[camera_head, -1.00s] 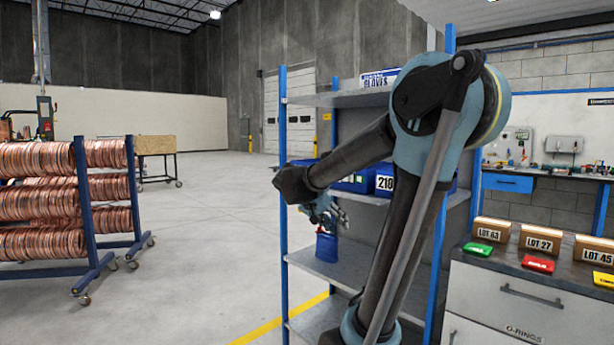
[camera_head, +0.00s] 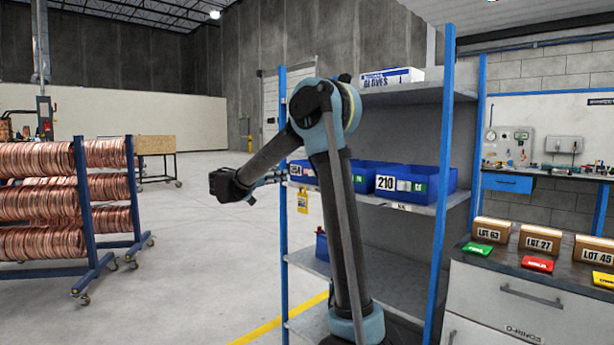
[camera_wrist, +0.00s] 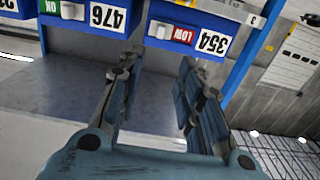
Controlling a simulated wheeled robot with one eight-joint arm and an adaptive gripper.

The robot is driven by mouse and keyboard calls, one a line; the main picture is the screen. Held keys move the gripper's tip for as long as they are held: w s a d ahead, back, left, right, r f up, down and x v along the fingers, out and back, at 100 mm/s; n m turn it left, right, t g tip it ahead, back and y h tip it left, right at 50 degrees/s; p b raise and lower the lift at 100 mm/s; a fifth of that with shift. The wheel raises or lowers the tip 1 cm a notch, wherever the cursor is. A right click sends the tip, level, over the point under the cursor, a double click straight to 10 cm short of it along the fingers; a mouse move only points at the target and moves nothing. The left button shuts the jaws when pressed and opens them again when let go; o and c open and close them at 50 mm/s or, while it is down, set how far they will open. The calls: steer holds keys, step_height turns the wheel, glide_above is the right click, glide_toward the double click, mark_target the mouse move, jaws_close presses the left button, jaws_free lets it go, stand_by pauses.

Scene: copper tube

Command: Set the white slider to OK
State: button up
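Upside down in the wrist view, the blue bin marked 354 (camera_wrist: 240,20) shows a red LOW field (camera_wrist: 183,36). A white slider (camera_wrist: 161,31) sits beside that field. Another blue bin marked 476 (camera_wrist: 75,40) shows a green field (camera_wrist: 48,8) with a white slider (camera_wrist: 68,11) beside it. My gripper (camera_wrist: 160,64) is open and empty, its two fingers well apart, pointing toward the bin fronts without visible contact. In the head view my gripper (camera_head: 272,178) is at the shelf's left post, partly hidden by my arm.
The blue-posted shelf (camera_head: 400,95) also holds a bin marked 210 (camera_head: 440,180) and a gloves box (camera_head: 392,77). A drawer cabinet (camera_head: 530,300) stands right. Floor (camera_head: 200,230) left of the shelf is clear.

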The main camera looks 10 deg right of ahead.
steer(key=x, duration=1.7)
steer(key=shift+d, duration=0.1)
jaws_close()
